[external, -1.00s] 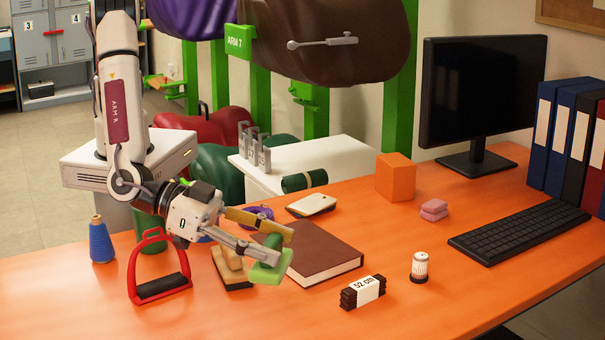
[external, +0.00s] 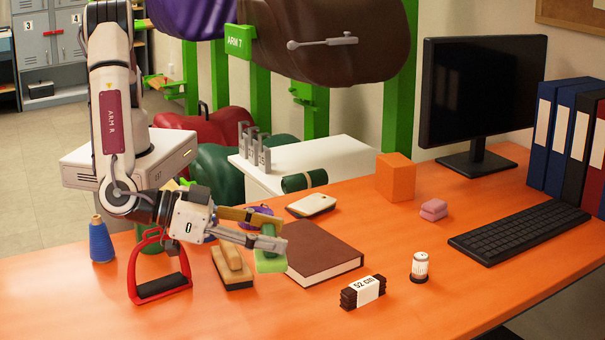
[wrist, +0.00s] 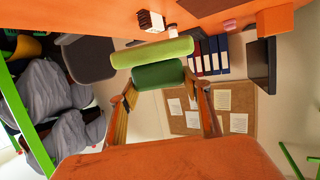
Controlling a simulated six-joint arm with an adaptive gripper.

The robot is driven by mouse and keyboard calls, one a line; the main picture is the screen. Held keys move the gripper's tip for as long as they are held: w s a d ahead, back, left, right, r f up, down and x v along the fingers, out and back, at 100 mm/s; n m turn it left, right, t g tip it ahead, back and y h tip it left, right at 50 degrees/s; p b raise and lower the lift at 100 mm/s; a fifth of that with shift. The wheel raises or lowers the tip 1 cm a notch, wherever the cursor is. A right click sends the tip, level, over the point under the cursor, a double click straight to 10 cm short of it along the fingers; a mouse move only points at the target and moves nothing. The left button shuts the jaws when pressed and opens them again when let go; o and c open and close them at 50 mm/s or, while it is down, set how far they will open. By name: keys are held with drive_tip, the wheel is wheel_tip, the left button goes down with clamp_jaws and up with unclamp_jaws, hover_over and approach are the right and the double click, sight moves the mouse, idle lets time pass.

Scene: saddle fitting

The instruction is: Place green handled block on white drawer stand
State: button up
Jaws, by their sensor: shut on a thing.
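The green handled block (external: 270,264) is held by its darker green handle in my gripper (external: 268,237), above the orange desk beside the brown book. In the wrist view my gripper (wrist: 158,78) has its fingers on both ends of the dark green handle (wrist: 158,75), with the light green block (wrist: 152,52) beyond it. A white stand (external: 335,153) is behind the desk, with grey metal pieces and a dark green roll on top; its drawers cannot be made out.
Near the block are a brown book (external: 325,250), a tan-and-black brush (external: 232,268) and a red stirrup (external: 160,293). A pale pad (external: 311,204) and an orange cube (external: 395,177) lie toward the back. The white stand has bare top at its right.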

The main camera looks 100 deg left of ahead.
hover_over(270, 307)
drive_tip(key=shift+w+f, duration=0.1)
drive_tip(key=shift+f, duration=3)
drive_tip(key=shift+f, duration=0.1)
drive_tip(key=shift+f, duration=1.8)
drive_tip(key=shift+f, duration=0.1)
drive_tip(key=o, duration=1.1)
